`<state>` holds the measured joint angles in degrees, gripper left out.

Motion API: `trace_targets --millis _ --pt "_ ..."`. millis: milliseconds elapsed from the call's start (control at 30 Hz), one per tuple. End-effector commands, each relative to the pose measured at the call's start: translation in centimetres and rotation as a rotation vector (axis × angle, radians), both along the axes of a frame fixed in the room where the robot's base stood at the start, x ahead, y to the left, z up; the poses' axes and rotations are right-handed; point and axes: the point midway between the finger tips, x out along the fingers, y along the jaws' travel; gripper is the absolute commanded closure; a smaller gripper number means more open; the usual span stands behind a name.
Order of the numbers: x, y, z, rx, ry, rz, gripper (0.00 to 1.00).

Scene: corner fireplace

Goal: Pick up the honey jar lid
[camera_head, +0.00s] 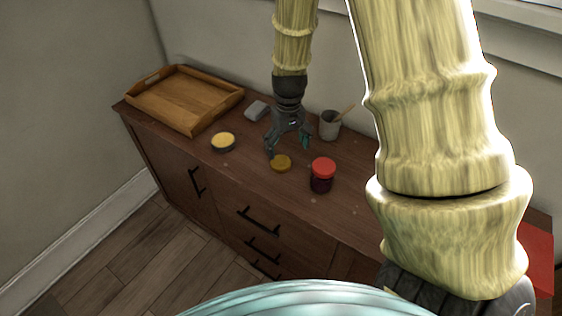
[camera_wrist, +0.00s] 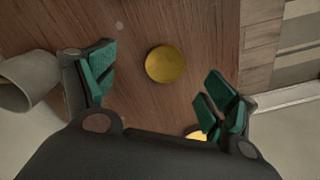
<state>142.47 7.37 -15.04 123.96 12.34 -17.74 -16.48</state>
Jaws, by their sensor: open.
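The honey jar lid, a flat golden-yellow disc (camera_head: 281,164), lies on the brown wooden cabinet top. In the wrist view the lid (camera_wrist: 165,64) is whole and unobstructed, ahead of the space between the fingers. My gripper (camera_head: 287,149) is open and empty, pointing down just above and behind the lid. In the wrist view its green-padded fingers (camera_wrist: 160,88) are spread wide to either side, with no contact on the lid.
A jar with a red lid (camera_head: 322,175) stands close right of the lid. A round tin with a yellow top (camera_head: 223,142) is at left. A grey cup (camera_head: 330,125) with a wooden stick, a grey block (camera_head: 257,110) and a wooden tray (camera_head: 168,105) stand behind.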

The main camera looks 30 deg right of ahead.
Motion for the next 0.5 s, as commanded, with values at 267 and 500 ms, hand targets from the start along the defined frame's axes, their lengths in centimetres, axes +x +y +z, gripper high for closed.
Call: trace_targets --millis 267,500 --pt "1.4 0.2 -1.9 -0.001 0.014 0.005 0.14" --pt "1.5 0.7 -3.7 -0.002 0.013 0.005 0.14"
